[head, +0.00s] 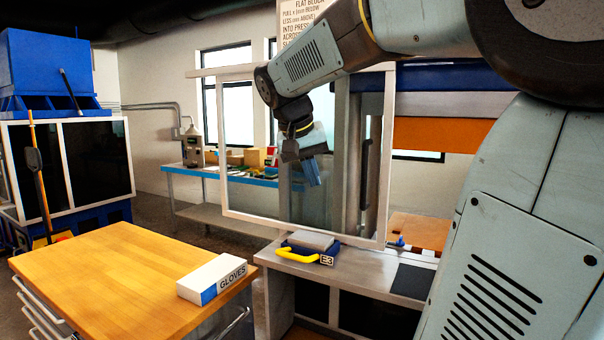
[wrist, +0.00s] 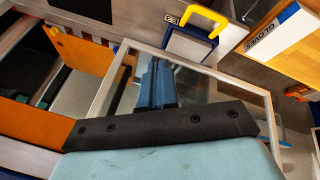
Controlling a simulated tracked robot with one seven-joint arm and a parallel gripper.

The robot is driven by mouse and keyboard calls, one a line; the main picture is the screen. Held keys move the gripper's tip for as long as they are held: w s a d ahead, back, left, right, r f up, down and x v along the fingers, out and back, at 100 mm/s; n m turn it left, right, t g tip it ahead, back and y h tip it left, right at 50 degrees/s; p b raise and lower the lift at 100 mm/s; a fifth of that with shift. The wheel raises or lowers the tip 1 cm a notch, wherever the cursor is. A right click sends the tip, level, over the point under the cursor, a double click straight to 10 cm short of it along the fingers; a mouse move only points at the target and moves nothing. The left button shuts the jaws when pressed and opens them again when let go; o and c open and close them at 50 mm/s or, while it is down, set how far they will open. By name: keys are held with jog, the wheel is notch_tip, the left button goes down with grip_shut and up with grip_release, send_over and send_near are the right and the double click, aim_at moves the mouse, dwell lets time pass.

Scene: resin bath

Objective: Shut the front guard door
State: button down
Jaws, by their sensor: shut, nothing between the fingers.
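The front guard door (head: 300,228) is a clear panel in a pale frame, upright in the middle of the head view. It stands off to the left, leaving the press opening with its orange-brown board (head: 425,230) uncovered on the right. My gripper (head: 313,172) is shut and empty, pointing down before the pane, left of the handle.
A grey bench ledge (head: 262,258) runs below the door, with a block labelled E3 and its yellow handle (head: 297,256). A wooden-topped cart (head: 110,262) with a gloves box (head: 212,280) stands front left. A blue-edged bench (head: 195,173) is behind.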

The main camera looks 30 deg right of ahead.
jog(key=w+d+r+m+g+h, duration=0.1)
jog(key=w+d+r+m, duration=0.15)
jog(key=w, duration=0.25)
jog(key=w+d+r+m+g+h, duration=0.2)
jog(key=w+d+r, duration=0.15)
jog(key=w, duration=0.25)
jog(key=s+d+f, duration=0.3)
jog(key=d+f, duration=0.5)
jog(key=d, duration=0.1)
jog(key=shift+s+d+f, duration=0.3)
jog(key=shift+d, duration=0.1)
